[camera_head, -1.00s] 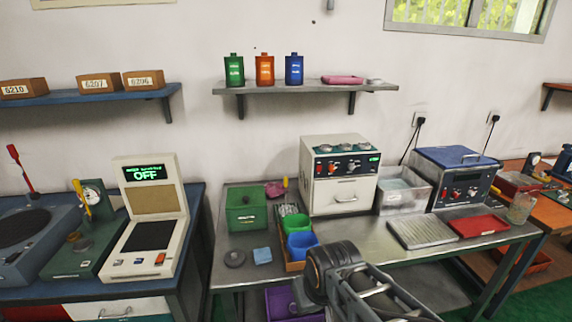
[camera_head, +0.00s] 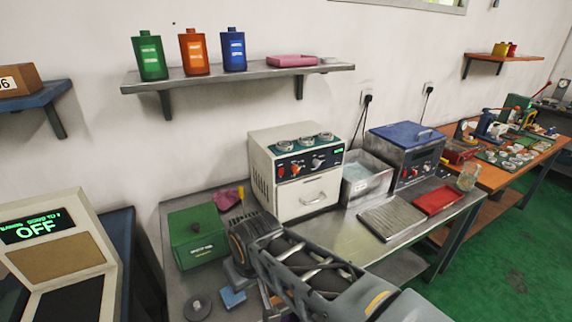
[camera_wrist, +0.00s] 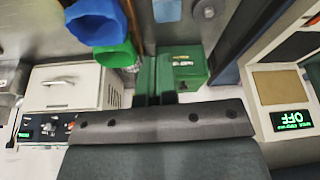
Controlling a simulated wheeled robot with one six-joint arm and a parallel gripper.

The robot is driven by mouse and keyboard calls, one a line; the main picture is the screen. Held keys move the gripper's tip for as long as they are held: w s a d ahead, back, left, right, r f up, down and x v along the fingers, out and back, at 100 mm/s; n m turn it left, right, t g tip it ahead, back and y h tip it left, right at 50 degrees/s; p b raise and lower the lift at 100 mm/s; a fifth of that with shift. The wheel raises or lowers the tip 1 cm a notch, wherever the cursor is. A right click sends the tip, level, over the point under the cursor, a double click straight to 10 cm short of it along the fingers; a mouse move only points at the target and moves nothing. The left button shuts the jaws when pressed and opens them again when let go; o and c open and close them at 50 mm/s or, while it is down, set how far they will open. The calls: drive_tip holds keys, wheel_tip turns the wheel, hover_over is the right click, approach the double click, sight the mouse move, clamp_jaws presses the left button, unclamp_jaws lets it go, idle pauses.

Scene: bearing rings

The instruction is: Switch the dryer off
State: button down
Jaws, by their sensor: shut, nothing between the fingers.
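A cream cabinet (camera_head: 300,190), which looks like the dryer, stands on the steel bench against the wall. It has a front drawer, a dark panel with red and grey controls, a small lit green display, and round discs on top. In the wrist view the cabinet (camera_wrist: 70,90) appears upside down at the left. Its panel is partly in view there, with the display lit; I cannot read it. My gripper (camera_wrist: 156,78) is shut and empty, over the bench beside the green box and apart from the cabinet. In the head view my arm hides the bench in front of the cabinet.
A green box (camera_head: 197,237) stands left of the cabinet. A grey ribbed tray (camera_head: 392,217) and red tray (camera_head: 438,200) lie on the bench. A separate device's screen (camera_head: 38,228) reads OFF.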

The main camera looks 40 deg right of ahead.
drive_tip(key=shift+w+d, duration=0.2)
drive_tip(key=shift+w, duration=0.15)
drive_tip(key=w+d+r+m+t+b, duration=0.25)
drive_tip(key=w+d+r+m, duration=0.25)
drive_tip(key=w+d+m, duration=0.55)
drive_tip(key=w+d+r+m+t, duration=0.1)
drive_tip(key=d+r+m+t, duration=0.1)
drive_tip(key=d+m, duration=0.2)
drive_tip(key=w+d+r+m+t+h, duration=0.1)
drive_tip(key=d+m, duration=0.4)
drive_tip(key=d, duration=0.6)
drive_tip(key=shift+w+r+t+h, duration=0.25)
drive_tip(key=shift+r+t+h, duration=0.05)
drive_tip(key=shift+r+t, duration=0.15)
drive_tip(key=shift+w+f, duration=0.1)
